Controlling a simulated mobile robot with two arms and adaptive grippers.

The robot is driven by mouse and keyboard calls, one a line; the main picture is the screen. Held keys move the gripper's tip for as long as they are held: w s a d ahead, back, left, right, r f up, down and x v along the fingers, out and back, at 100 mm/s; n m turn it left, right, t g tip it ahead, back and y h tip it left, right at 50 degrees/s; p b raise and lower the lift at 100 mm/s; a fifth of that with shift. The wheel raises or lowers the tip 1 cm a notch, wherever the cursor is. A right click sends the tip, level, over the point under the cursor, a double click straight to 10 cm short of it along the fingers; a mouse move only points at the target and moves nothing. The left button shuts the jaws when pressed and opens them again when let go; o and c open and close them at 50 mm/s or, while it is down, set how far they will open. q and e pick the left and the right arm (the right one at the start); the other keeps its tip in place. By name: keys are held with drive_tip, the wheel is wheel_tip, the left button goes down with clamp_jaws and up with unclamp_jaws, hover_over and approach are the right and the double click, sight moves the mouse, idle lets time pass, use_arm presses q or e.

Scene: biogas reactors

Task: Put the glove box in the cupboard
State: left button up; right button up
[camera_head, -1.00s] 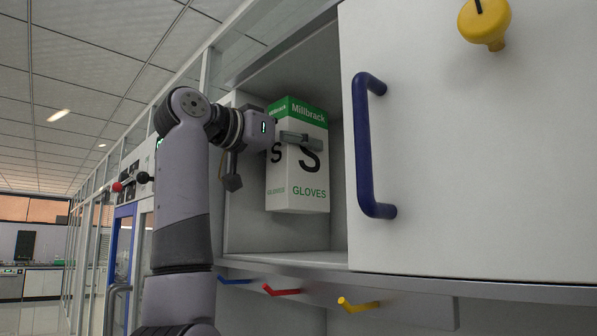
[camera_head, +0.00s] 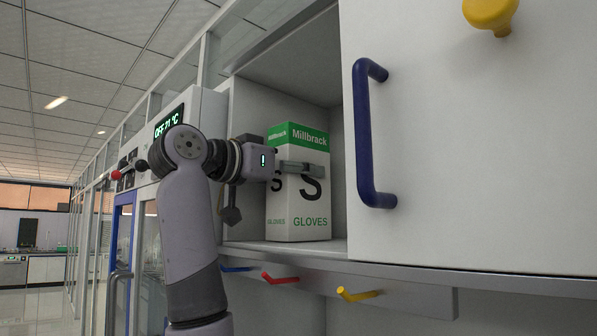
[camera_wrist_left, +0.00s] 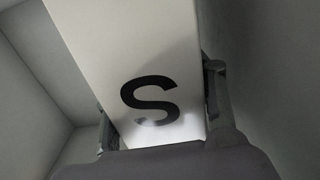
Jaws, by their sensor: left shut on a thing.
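The glove box (camera_head: 301,215) is a white carton with a green top band, marked Millbrack, S and GLOVES. It is upright inside the open bay of the cupboard (camera_head: 290,254), with its bottom at the shelf; I cannot tell whether it bears on it. My left gripper (camera_head: 300,168) is shut on the box at its upper half. In the left wrist view the box (camera_wrist_left: 125,50) with its black S fills the space between the two fingers (camera_wrist_left: 160,115). My right gripper is not in view.
A white cupboard door with a blue handle (camera_head: 366,135) stands right of the open bay. A yellow knob (camera_head: 490,14) is above it. Blue, red (camera_head: 281,279) and yellow (camera_head: 358,294) hooks stick out below the shelf. Glass-fronted units line the left.

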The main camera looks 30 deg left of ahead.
use_arm(q)
drive_tip(key=shift+s+r, duration=0.1)
drive_tip(key=o, duration=1.3)
drive_tip(key=shift+f, duration=0.2)
drive_tip(key=shift+r, duration=0.1)
drive_tip(key=b+v, duration=0.5)
drive_tip(key=v, duration=0.7)
drive_tip(key=shift+b, duration=0.35)
